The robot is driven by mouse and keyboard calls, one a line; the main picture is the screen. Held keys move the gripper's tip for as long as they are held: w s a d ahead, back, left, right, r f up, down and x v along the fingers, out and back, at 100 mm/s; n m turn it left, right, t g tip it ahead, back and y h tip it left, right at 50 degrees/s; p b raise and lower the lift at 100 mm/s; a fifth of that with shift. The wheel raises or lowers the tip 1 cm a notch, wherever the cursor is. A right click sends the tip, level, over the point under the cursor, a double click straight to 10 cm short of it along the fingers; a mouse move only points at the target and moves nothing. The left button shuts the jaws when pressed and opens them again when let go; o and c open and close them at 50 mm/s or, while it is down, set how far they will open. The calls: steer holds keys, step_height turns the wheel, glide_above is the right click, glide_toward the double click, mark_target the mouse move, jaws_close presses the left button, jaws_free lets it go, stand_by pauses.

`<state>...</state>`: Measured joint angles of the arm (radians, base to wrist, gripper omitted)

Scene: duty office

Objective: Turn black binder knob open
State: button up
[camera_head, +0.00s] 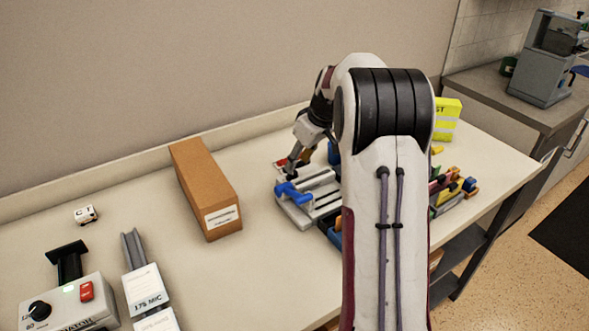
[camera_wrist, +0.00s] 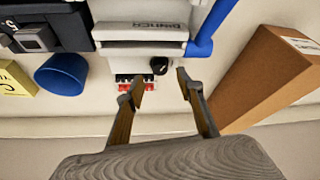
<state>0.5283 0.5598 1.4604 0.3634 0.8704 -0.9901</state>
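The binder (camera_wrist: 140,32) is a pale grey machine with lettering on its body and a blue lever (camera_wrist: 207,28) at its right in the wrist view. Its black knob (camera_wrist: 159,65) sits on the edge facing my gripper. My gripper (camera_wrist: 157,85) is open and empty, with one fingertip on each side of the knob's line and the knob slightly beyond the tips. I cannot tell whether a finger touches it. In the head view the binder (camera_head: 322,192) stands mid-table under my gripper (camera_head: 290,168), and the knob cannot be made out.
A brown box (camera_head: 207,190) stands left of the binder and shows close to the right finger in the wrist view (camera_wrist: 268,80). A black machine (camera_wrist: 50,25) and a blue cup (camera_wrist: 62,74) lie on the other side. A control box (camera_head: 70,305) is at front left.

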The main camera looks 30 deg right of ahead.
mark_target(294, 173)
steer(key=shift+x, duration=2.35)
jaws_close()
